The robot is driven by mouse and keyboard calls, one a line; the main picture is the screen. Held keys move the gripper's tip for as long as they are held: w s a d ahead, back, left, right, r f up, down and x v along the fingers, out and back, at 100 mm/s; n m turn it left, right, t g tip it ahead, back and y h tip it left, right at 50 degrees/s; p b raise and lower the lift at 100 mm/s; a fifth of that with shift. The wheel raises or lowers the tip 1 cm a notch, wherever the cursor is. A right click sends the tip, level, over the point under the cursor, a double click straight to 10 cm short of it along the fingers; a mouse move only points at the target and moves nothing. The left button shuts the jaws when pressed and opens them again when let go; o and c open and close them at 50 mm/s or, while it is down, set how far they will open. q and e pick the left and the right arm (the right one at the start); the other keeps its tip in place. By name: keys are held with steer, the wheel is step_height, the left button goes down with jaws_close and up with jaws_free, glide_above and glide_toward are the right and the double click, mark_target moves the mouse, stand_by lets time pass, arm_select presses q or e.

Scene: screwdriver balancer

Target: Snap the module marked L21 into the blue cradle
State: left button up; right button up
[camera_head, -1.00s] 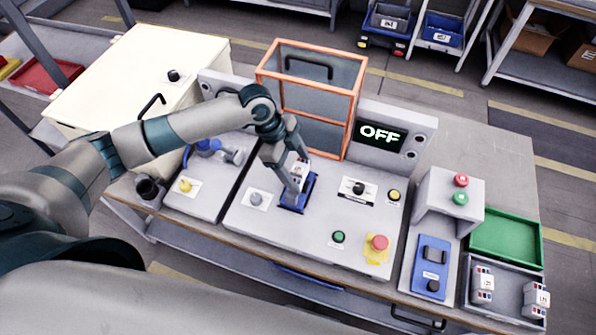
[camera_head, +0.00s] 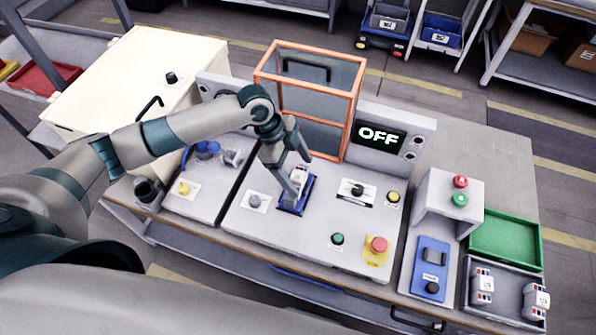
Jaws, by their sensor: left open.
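The blue cradle (camera_head: 287,207) sits on the grey console panel in the middle of the bench. A white module (camera_head: 299,174) stands at the cradle, partly hidden by my left gripper; its marking is too small to read. My left gripper (camera_head: 301,178) is open, with its fingers around or right beside this module. I cannot tell whether the module is fully seated. My right gripper is not in view.
A grey tray (camera_head: 508,309) at the bench's right holds more white modules (camera_head: 482,285). A green tray (camera_head: 505,238) lies behind it. An orange-framed guard (camera_head: 357,98) stands behind the cradle. An OFF display (camera_head: 380,135), a red emergency button (camera_head: 378,245) and knobs surround the cradle.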

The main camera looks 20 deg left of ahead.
arm_select(q)
steer(key=shift+g+y, duration=0.3)
steer(key=shift+g, duration=0.1)
steer(key=s+f, duration=0.1)
steer(key=s+a+f, duration=0.1)
steer(key=f, duration=0.1)
steer(key=s+f, duration=0.1)
steer(key=f, duration=0.1)
steer(key=shift+a, duration=0.35)
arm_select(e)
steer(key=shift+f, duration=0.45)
arm_select(q)
steer(key=shift+w+a+r+b, duration=0.15)
steer(key=shift+w+r+b, duration=0.3)
steer(key=shift+r, duration=0.2)
steer(key=w+d+b+v, duration=0.1)
steer(key=b+v, duration=0.4)
steer(key=v, duration=1.5)
steer(key=shift+d+r+t, duration=0.4)
steer(key=shift+d, duration=0.1)
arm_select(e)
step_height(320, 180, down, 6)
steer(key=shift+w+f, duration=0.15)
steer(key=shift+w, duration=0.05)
arm_select(q)
steer(key=shift+c, duration=0.6)
